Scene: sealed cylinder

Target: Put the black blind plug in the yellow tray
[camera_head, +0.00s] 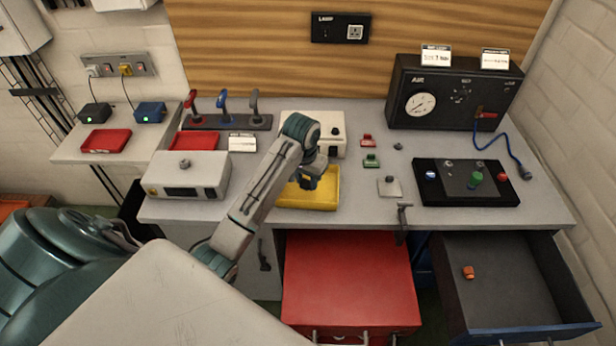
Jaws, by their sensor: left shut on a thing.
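The yellow tray (322,200) lies on the grey bench, partly covered by my left arm. My left gripper (305,185) points down at the tray, over its left part. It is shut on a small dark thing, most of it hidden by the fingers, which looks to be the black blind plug. I cannot tell whether it touches the tray floor. My right gripper is not in view.
A white box (188,175) stands left of the tray, and a black panel with coloured knobs (425,190) at right. A red drawer (346,280) and a dark drawer (510,275) holding an orange piece (468,272) stand open below the bench.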

